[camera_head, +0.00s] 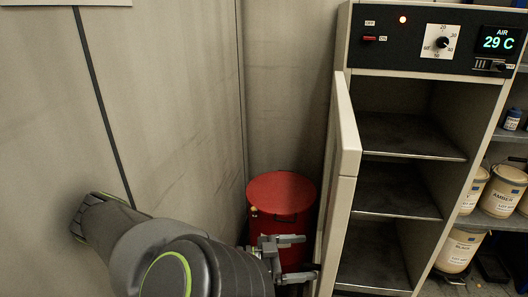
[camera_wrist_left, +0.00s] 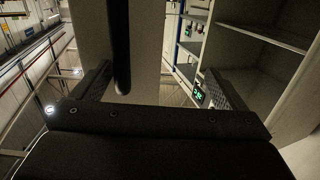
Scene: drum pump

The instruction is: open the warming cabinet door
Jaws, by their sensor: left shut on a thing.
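The warming cabinet (camera_head: 430,75) stands at the right with its door (camera_head: 345,130) swung well open to the left, seen almost edge-on. Its shelves show inside. In the left wrist view the handle is a dark vertical bar (camera_wrist_left: 121,45) between the fingers (camera_wrist_left: 155,92), in front of the pale door panel (camera_wrist_left: 148,40). In the head view the handle is mostly hidden by the gripper. My right gripper is in neither view.
A red drum (camera_head: 281,193) stands in the corner behind my left gripper, close to the door. A grey wall (camera_head: 165,100) borders the left side, near my arm. A rack (camera_head: 510,228) with labelled tins stands right of the cabinet.

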